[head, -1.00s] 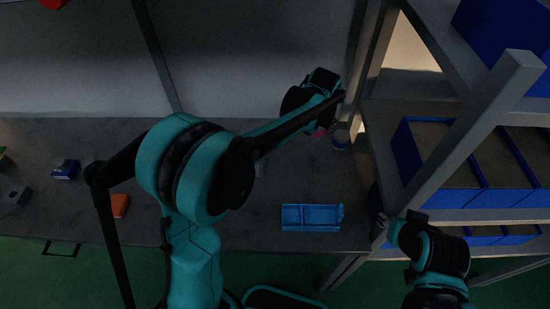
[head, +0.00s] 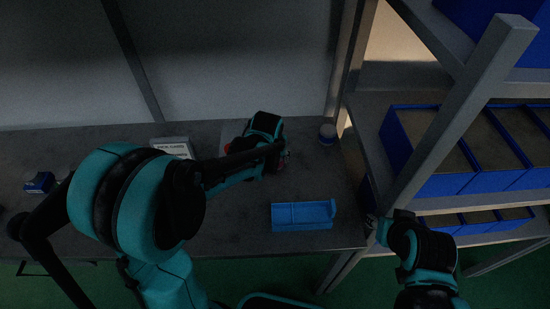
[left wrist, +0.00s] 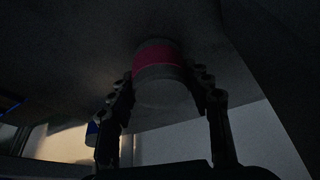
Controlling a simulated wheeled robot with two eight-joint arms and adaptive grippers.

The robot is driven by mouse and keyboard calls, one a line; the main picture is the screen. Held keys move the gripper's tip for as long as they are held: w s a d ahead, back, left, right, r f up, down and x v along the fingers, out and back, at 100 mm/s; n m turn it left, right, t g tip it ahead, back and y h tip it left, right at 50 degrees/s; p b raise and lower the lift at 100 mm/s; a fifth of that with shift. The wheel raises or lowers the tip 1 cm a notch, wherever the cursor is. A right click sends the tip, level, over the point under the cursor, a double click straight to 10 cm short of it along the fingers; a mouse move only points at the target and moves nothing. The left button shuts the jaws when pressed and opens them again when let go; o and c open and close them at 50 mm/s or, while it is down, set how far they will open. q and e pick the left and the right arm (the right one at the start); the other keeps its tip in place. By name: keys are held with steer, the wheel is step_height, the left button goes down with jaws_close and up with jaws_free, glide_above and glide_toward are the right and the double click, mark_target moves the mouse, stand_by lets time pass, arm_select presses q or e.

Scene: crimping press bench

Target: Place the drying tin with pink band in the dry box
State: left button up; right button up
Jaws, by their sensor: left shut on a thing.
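The drying tin with the pink band (left wrist: 157,62) is a grey round tin between the two fingers of my left gripper (left wrist: 166,84) in the left wrist view. The fingers are shut on its sides. In the head view my left gripper (head: 284,157) is over the bench, right of its middle, and its own wrist hides most of the tin. A white box with a small printed label (head: 173,147) stands at the back of the bench, left of this gripper; I cannot read the label. My right gripper (head: 373,222) is at the bench's right end, too dark to judge its fingers.
A second tin with a bluish band (head: 327,134) stands at the back right of the bench. A blue tray (head: 303,216) lies near the front edge. A shelf rack with blue bins (head: 398,146) and a slanting grey post is on the right. A small blue object (head: 39,182) lies far left.

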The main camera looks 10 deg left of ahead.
arm_select(q)
steer(key=shift+r, duration=0.15)
steer(key=o, duration=1.2)
steer(key=shift+f, duration=0.2)
